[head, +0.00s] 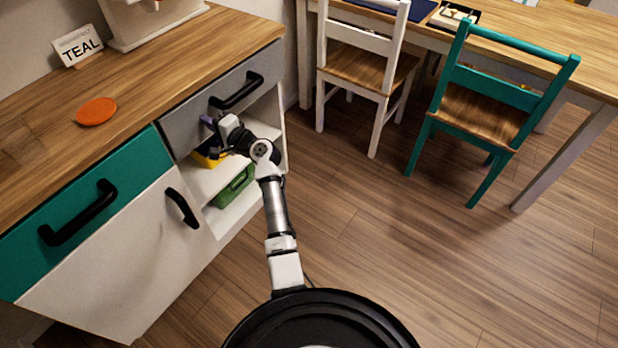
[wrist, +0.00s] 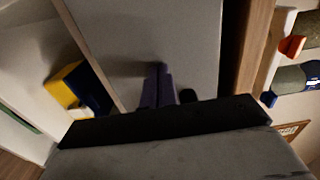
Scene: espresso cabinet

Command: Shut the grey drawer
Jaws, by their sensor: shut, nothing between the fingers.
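The grey drawer (head: 268,71) is at the right end of the cabinet, just under the wooden worktop. Its front looks about level with the teal drawer front beside it; I cannot tell whether a small gap is left. Its black handle (head: 237,91) is above my gripper. My gripper (head: 207,122) has purple fingers and is shut and empty, at the lower left part of the drawer front. In the wrist view the shut fingers (wrist: 158,86) point at the grey front (wrist: 150,32), at or very near it. A dark strip runs between that front and the worktop edge.
A teal drawer (head: 130,180) and a white door with a black handle (head: 182,208) are to the left. Below, open shelves hold a yellow item (head: 208,158) and a green box (head: 233,187). An orange disc (head: 96,111) lies on the worktop. Chairs stand right; floor between is clear.

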